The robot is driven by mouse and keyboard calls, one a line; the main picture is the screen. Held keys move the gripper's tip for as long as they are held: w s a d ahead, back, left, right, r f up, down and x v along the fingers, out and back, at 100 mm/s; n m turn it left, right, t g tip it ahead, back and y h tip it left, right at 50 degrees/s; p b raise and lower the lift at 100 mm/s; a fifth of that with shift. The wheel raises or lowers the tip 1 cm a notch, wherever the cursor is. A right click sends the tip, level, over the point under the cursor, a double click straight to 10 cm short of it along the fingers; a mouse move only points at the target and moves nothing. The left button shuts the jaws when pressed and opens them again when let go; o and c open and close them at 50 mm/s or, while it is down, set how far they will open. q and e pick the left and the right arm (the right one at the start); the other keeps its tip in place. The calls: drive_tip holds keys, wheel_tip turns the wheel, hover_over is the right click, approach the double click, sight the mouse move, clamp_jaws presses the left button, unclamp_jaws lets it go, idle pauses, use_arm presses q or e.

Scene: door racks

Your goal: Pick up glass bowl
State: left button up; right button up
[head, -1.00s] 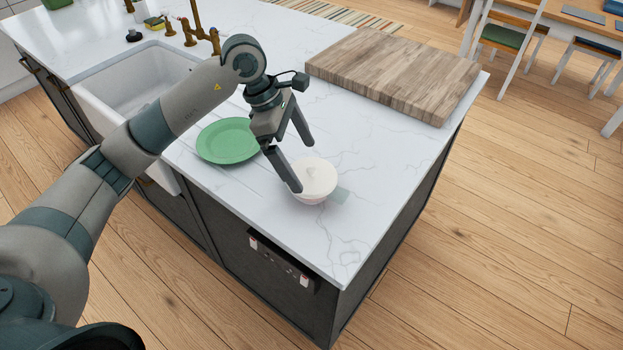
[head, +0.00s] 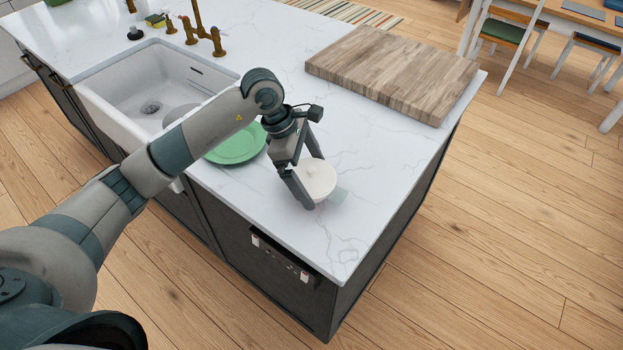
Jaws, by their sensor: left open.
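A pale, round bowl with a knobbed, lid-like top (head: 319,177) stands upright on the white marble counter in the head view. A faint greenish translucent patch lies on the counter at its right side. My left gripper (head: 315,183) is open, its fingers pointing down at the bowl. One finger is in front of the bowl's near left side and hides part of it; the other is at its far side. I cannot tell whether either finger touches it. My right gripper is not in view.
A green plate (head: 236,146) lies left of the bowl, partly hidden by my left arm. A thick wooden cutting board (head: 392,72) lies behind. A white sink (head: 125,85) and brass taps are at the left. The counter's front edge is near the bowl.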

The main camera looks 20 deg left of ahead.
sight(315, 169)
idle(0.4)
use_arm(q)
drive_tip(key=c, duration=1.3)
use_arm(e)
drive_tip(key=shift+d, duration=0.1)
use_arm(q)
drive_tip(key=shift+w, duration=0.1)
drive_tip(key=shift+r+b, duration=0.7)
drive_tip(key=shift+r, duration=0.1)
wheel_tip(315, 169, up, 2)
drive_tip(key=shift+r+b, duration=0.1)
drive_tip(key=shift+b, duration=0.55)
drive_tip(key=s+d+r+b, duration=0.2)
drive_tip(key=d+r+b, duration=0.2)
drive_tip(key=d+r, duration=0.3)
drive_tip(key=d, duration=0.4)
drive_tip(key=shift+s+d, duration=0.2)
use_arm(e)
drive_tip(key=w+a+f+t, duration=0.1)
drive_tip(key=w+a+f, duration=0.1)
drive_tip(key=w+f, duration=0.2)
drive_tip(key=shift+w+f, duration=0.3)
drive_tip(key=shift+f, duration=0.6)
